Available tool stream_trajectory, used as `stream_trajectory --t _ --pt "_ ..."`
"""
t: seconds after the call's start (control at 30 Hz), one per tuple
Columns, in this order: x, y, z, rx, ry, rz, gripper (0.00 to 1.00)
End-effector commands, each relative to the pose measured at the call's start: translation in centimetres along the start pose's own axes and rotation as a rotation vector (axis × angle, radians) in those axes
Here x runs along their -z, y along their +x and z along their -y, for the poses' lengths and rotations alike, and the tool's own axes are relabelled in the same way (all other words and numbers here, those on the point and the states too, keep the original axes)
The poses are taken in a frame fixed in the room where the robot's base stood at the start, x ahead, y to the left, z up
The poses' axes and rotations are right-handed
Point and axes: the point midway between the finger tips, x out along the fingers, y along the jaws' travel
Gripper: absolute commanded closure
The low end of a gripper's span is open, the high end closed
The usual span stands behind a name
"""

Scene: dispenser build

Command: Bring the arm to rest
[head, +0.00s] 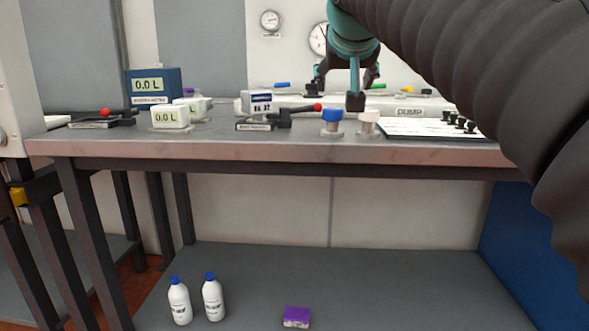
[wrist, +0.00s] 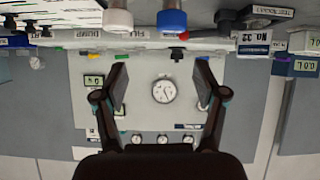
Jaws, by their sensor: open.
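My gripper (head: 345,80) is at the upper middle of the head view, above the back part of the bench. The wrist view shows its two fingers (wrist: 160,88) spread apart with nothing between them. That view is upside down and faces the wall panel with a round gauge (wrist: 164,91). In the head view my dark, sleeved arm reaches in from the right and hides the bench's right end.
The bench (head: 230,152) holds a blue-capped piece (head: 332,117), a white-capped piece (head: 368,120), a red-knobbed lever device (head: 280,119) and display boxes (head: 153,84). White bottles (head: 180,302) and a purple-topped block (head: 297,315) stand on the lower shelf (head: 370,270).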

Motion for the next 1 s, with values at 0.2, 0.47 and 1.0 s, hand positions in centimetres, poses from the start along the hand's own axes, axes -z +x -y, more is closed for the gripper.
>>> stream_trajectory --t 0.2,0.47,1.0 --pt "-8.1 -0.6 -2.6 0.005 -0.026 0.128 0.29" --pt "-20.8 -1.4 -5.0 0.027 -0.035 0.292 0.29" --pt "-42.0 -3.3 -6.3 0.071 0.005 0.517 0.29"
